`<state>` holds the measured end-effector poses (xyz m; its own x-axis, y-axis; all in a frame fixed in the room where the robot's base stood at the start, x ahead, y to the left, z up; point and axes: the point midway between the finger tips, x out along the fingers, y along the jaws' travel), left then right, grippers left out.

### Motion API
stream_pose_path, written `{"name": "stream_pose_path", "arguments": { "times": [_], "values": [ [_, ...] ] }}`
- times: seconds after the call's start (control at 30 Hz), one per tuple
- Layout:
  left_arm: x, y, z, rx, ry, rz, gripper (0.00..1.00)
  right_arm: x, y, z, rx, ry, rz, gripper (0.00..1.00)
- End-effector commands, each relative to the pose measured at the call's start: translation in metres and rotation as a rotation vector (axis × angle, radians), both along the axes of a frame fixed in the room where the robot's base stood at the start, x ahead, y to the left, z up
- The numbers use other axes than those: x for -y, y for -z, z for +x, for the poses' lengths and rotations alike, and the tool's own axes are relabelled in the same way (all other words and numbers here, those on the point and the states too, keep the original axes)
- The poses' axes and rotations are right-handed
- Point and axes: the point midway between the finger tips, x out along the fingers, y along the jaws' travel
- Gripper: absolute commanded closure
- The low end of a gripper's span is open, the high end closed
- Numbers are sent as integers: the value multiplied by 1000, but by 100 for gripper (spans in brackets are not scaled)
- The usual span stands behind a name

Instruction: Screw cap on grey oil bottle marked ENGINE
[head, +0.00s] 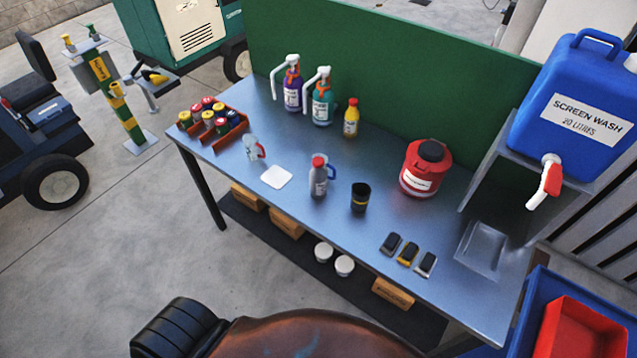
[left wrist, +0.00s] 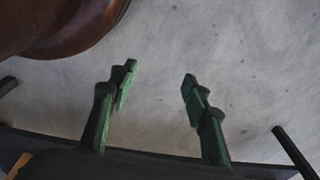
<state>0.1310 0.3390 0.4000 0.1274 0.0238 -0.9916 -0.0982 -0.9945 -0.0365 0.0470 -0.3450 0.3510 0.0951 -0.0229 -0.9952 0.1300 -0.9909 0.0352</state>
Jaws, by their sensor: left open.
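A grey bottle (head: 318,183) stands upright on the blue-grey workbench (head: 345,215), near its middle. A red cap (head: 319,161) shows at its top; I cannot tell whether it is screwed tight. Its label is too small to read, so I cannot confirm ENGINE. A blue handle-like shape shows at the bottle's right side. In the left wrist view my left gripper (left wrist: 159,76) is open and empty, with bare concrete floor between its fingers. No gripper shows in the head view, and my right gripper is not in view.
Near the bottle are a white square pad (head: 276,177), a black cup (head: 360,198) and a small clear container with red (head: 254,148). A red can (head: 424,168) stands to the right. Pump bottles (head: 292,90) and a can rack (head: 212,127) stand behind. A screen wash drum (head: 572,95) is at right.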

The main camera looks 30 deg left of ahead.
Motion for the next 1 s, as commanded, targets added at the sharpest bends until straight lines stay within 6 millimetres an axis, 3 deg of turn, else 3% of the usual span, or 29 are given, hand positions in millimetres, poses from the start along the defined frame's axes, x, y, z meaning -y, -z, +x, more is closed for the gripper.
{"name": "stream_pose_path", "arguments": {
  "times": [0.03, 0.1, 0.3, 0.5, 0.77, 0.87, 1.0],
  "values": [
    [0, -21, 25, 22, -7, 1, 56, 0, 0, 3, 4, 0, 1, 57],
    [-1, -51, 52, 38, -16, 3, 56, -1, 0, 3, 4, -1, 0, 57],
    [-6, -155, 110, 85, -41, 11, 56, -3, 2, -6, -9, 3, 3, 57],
    [-10, -240, 132, 118, -56, 19, 56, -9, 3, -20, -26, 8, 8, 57],
    [-20, -322, 145, 169, -91, 50, 56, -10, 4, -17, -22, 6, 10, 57],
    [-29, -356, 155, 215, -134, 85, 56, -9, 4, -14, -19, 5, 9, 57],
    [-51, -401, 183, 331, -246, 166, 56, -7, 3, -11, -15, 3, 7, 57]
  ]
}}
